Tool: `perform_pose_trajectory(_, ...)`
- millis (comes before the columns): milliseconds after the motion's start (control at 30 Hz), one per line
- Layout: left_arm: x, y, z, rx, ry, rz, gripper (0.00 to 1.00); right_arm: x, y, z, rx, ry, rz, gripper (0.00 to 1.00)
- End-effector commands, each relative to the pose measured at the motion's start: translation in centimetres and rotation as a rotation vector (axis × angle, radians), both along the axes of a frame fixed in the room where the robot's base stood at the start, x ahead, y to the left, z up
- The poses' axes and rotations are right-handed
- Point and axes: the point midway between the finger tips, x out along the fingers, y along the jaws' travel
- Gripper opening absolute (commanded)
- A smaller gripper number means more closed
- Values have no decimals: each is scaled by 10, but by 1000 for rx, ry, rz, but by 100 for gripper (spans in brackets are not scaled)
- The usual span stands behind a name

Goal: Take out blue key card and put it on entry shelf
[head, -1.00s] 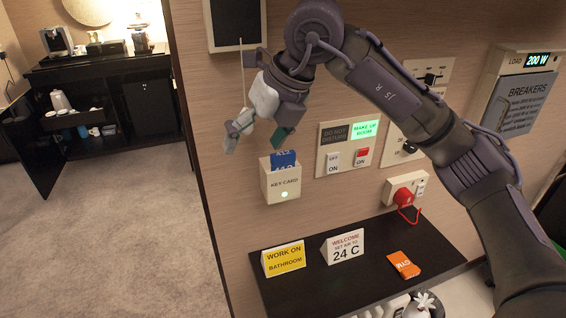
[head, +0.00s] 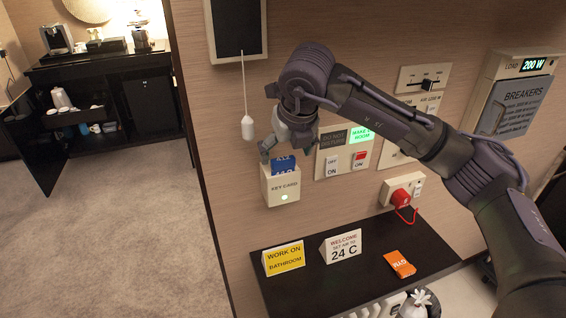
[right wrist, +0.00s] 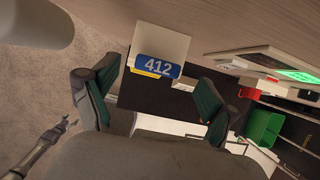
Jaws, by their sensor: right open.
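The blue key card (head: 284,167) stands upright in the slot of the white key-card holder (head: 281,188) on the wall. In the right wrist view the blue card (right wrist: 158,67) reads 412, and the holder (right wrist: 160,42) is behind it. My right gripper (head: 283,147) is open just above the card. In the right wrist view its two green-padded fingers (right wrist: 153,92) are spread to either side of the card, apart from it. The dark entry shelf (head: 365,262) is below the holder. My left gripper (right wrist: 62,130) seems to show small at the lower left of the right wrist view; its jaws are unclear.
On the shelf are a yellow sign (head: 284,259), a white 24 C sign (head: 341,246) and an orange card (head: 400,264). A pull cord (head: 247,127) hangs left of my gripper. Switches (head: 346,160) and a red plug (head: 401,198) are to the right. The shelf's middle has bare room.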

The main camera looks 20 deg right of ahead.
Motion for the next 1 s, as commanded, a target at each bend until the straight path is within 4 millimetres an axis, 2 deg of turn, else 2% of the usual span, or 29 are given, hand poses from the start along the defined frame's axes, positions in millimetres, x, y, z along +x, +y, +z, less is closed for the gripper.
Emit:
perform_pose_trajectory(33, 0, 0, 12, 0, 0, 0, 67, 3, 2, -3, -2, 7, 0, 85)
perform_pose_trajectory(67, 0, 0, 16, 0, 0, 0, 67, 5, 3, -7, -2, 7, 0, 85)
perform_pose_trajectory(233, 0, 0, 20, 0, 0, 0, 67, 13, 3, -27, -1, 3, 0, 85)
perform_pose_trajectory(500, 0, 0, 19, 0, 1, 0, 67, 15, 3, -31, 0, 1, 1, 85)
perform_pose_trajectory(800, -1, 0, 19, 0, 1, 1, 67, 15, 3, -31, 0, 1, 0, 36)
perform_pose_trajectory(1000, -1, 0, 19, 0, 1, 1, 67, 15, 3, -31, 0, 1, 0, 36)
